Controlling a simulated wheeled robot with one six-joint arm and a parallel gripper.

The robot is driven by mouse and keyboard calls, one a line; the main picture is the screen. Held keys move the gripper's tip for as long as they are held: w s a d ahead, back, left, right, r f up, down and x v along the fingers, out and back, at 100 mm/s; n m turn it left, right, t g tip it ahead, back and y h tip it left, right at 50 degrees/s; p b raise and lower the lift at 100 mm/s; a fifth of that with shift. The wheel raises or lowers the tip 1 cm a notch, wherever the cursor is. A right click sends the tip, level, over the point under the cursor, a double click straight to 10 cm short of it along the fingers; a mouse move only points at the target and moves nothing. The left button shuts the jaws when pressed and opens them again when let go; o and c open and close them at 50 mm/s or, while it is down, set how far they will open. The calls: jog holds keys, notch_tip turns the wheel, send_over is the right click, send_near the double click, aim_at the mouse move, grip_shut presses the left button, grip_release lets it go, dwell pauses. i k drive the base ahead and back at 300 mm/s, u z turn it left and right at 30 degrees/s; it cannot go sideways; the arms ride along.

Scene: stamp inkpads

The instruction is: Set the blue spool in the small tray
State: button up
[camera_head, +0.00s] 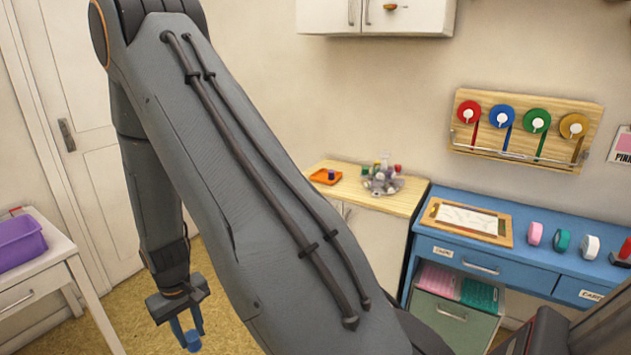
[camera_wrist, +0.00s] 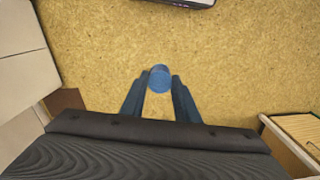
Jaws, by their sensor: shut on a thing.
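My gripper (camera_head: 187,328) hangs low over the floor at the lower left of the head view, fingers pointing down. It is shut on the blue spool (camera_head: 194,343), a small blue cylinder between the blue fingertips. In the wrist view the spool (camera_wrist: 160,75) shows its round blue end between the fingertips (camera_wrist: 158,84), with floor beyond it. A small orange tray (camera_head: 317,178) lies on the light wooden cabinet top at the back, well away from my gripper.
A grey holder (camera_head: 382,185) with several coloured items stands right of the tray on the cabinet. A blue desk (camera_head: 450,255) is farther right. A white table (camera_head: 45,265) with a purple bin (camera_head: 20,243) is at left. Floor around the gripper is clear.

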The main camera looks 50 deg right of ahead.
aim_at(322, 176)
jog(key=u, duration=0.05)
jog(key=i, duration=1.25)
jog(key=z, duration=0.6)
jog(key=i, duration=1)
jog(key=z, duration=0.85)
